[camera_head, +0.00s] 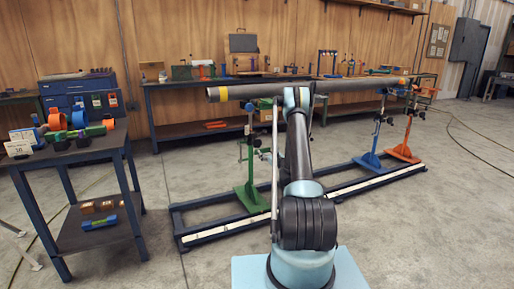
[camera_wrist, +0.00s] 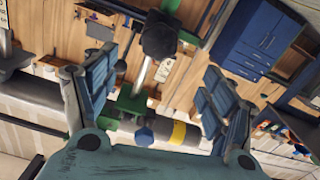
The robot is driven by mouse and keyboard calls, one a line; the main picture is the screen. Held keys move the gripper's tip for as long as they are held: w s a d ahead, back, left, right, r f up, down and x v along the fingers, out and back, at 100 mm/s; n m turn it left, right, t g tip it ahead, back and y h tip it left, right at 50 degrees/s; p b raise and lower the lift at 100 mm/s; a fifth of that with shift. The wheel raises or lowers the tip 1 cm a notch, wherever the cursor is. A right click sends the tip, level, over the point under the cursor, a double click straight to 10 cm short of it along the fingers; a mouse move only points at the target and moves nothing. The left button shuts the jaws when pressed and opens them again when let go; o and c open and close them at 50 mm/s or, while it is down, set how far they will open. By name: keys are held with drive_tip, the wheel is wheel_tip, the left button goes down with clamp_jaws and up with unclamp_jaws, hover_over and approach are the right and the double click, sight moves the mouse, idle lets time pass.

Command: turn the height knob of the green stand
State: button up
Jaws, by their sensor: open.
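The green stand (camera_head: 251,170) stands upright on a dark floor frame, under the left part of a long grey pipe (camera_head: 345,86). In the wrist view, a black knob (camera_wrist: 160,36) on a bright metal rod lies between and beyond the fingertips of my gripper (camera_wrist: 158,70). A green part of the stand (camera_wrist: 128,104), a blue knob (camera_wrist: 145,136) and the pipe's yellow band (camera_wrist: 179,134) show lower, between the fingers. My gripper is open and seems to hold nothing. In the head view, my arm hides the gripper. I cannot tell whether the fingers touch the knob.
A blue stand (camera_head: 373,140) and an orange stand (camera_head: 406,135) hold the pipe farther right. The floor frame (camera_head: 345,188) runs below the stands. A side table (camera_head: 75,152) with colored parts stands at left. A workbench (camera_head: 180,84) lines the back wall. The floor at right is clear.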

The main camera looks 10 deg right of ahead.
sight(258, 144)
drive_tip(key=w+a+m, duration=0.1)
drive_tip(key=w, duration=0.4)
drive_tip(key=w+a+m, duration=0.1)
drive_tip(key=w+a, duration=0.1)
drive_tip(key=w, duration=0.3)
drive_tip(key=w+a+m, duration=0.1)
drive_tip(key=w+a, duration=0.1)
drive_tip(key=w, duration=0.3)
idle(0.3)
drive_tip(key=shift+r, duration=0.1)
drive_tip(key=c, duration=1.1)
